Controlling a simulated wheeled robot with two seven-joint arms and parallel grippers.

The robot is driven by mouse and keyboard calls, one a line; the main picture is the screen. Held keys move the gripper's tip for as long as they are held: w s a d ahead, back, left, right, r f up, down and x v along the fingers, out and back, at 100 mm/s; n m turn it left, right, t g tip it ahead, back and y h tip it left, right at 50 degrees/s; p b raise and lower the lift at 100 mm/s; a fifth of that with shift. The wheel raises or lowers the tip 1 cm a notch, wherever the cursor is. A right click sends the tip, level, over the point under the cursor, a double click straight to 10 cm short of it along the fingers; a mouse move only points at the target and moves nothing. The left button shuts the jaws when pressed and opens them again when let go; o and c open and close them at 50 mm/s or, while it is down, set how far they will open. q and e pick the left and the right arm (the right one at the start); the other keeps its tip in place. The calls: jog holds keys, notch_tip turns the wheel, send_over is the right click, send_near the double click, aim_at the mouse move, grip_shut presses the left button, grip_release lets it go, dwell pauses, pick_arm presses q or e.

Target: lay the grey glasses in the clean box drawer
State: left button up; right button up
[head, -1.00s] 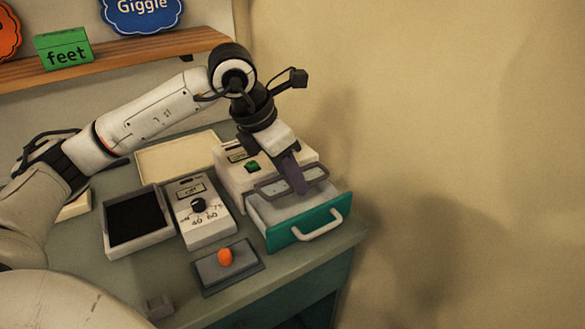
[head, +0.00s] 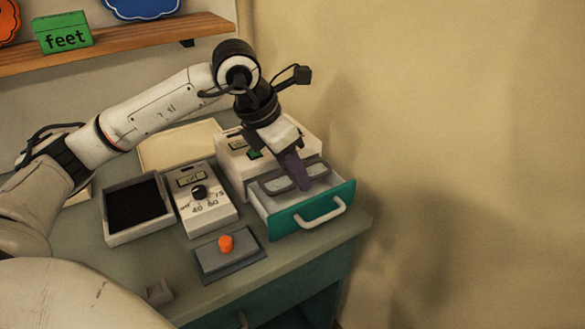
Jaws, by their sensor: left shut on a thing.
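The clean box (head: 236,163) is a white unit on the table with its drawer (head: 311,211) pulled out. The drawer has a teal front and a white handle. The grey glasses (head: 275,186) are over the drawer, their frame down within its opening. Whether they touch the drawer floor I cannot tell. My left gripper (head: 299,181) points down over the drawer and is shut on the glasses, its dark fingers hiding part of them. My right gripper is out of view.
A white device with a dial (head: 213,215) stands left of the drawer. Left of it is a tray with a dark inside (head: 107,229). An orange button (head: 225,243) on a grey base is in front. A wall is close on the right.

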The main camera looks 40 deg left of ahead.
aim_at(289, 177)
pick_arm(q)
jog(key=shift+f, duration=0.1)
dwell(0.7)
jog(key=shift+f, duration=0.1)
jog(key=shift+f+b, duration=0.85)
jog(key=shift+b, duration=0.1)
jog(key=shift+f+b, duration=1)
jog(key=shift+b, duration=0.05)
dwell(1.7)
dwell(0.3)
jog(key=o, duration=1.1)
jog(key=shift+o, duration=0.7)
jog(key=shift+r, duration=0.2)
